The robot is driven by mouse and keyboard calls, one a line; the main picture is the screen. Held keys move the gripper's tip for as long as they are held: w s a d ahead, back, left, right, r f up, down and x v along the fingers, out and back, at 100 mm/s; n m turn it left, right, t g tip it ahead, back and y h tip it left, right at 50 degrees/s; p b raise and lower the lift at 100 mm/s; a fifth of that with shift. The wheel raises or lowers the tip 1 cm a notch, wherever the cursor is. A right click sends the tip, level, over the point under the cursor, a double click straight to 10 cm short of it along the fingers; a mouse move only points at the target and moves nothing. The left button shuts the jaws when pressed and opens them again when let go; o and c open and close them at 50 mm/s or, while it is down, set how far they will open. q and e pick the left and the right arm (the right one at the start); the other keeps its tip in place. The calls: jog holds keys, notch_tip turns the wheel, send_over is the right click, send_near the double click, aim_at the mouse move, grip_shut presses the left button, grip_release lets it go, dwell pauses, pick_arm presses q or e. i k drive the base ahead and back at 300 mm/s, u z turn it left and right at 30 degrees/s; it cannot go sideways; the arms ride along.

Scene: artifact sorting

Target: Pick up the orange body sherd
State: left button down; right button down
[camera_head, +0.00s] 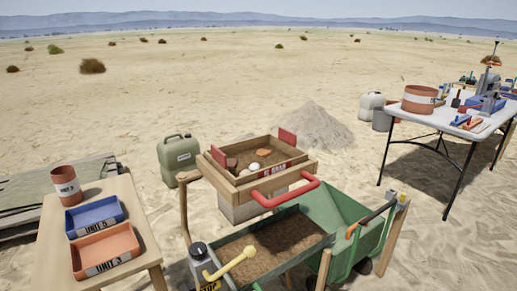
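The orange body sherd (264,152) appears to be the small flat orange piece lying in the wooden sieve frame (220,155), toward its far side. A pale rounded piece (254,167) lies nearer, with a few smaller dark or greyish bits around it. The sieve has red handles, the near one (285,194) facing me, and sits above a green soil-filled container. Neither of my grippers shows in this view.
A wooden table at left holds a terracotta bucket (66,186), a blue tray (95,217) and an orange tray (105,249). A green jerrycan (179,158) stands left of the sieve. A white table (440,118) with tools stands at right. Open sand lies between.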

aim_at(261, 153)
jog(key=z, duration=1.85)
jog(key=i, duration=2.1)
jog(key=u, duration=4.05)
